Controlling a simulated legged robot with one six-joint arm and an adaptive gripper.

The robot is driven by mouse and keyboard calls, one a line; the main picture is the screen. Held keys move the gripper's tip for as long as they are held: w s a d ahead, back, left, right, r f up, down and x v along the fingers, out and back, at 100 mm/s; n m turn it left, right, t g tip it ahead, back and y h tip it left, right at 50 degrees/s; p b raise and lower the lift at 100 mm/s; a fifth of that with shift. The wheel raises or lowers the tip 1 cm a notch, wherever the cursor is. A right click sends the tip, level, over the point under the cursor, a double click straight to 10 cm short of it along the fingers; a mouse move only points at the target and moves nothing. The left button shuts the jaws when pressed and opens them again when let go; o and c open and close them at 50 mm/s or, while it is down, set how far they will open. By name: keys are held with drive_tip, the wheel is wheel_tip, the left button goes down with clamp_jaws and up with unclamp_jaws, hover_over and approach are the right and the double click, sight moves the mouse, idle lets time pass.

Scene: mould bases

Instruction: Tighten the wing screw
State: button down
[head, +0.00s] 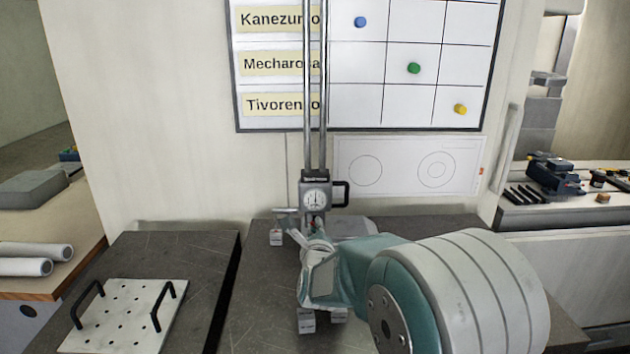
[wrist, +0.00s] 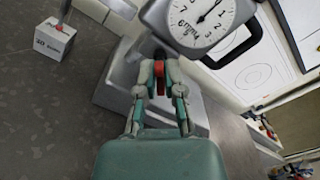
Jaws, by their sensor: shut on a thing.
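The height gauge shows a round dial (head: 316,197) on a carriage with a black crank handle, riding on two upright columns (head: 315,90). In the wrist view the dial (wrist: 205,18) is near the top, and the gauge's grey base (wrist: 112,98) lies behind my fingers. My gripper (wrist: 159,88) is shut on a small red and dark part, which I take to be the wing screw (wrist: 159,68), just below the dial. The fingers cover its sides, so its exact angle is hidden. In the head view my gripper (head: 318,238) is in front of the gauge, and my arm hides much of the base.
A white block (wrist: 54,38) stands on the dark plate under the scriber's red tip. More blocks (head: 306,322) sit near the front. A perforated plate with black handles (head: 125,315) lies left. A magnet chart (head: 360,65) hangs behind. A bench with tools (head: 560,205) is right.

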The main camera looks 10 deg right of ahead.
drive_tip(key=m, duration=0.4)
drive_tip(key=shift+f, duration=0.35)
drive_tip(key=m, duration=0.4)
drive_tip(key=c, duration=0.9)
unclamp_jaws()
drive_tip(key=shift+r, duration=0.15)
drive_tip(key=shift+s+r, duration=0.1)
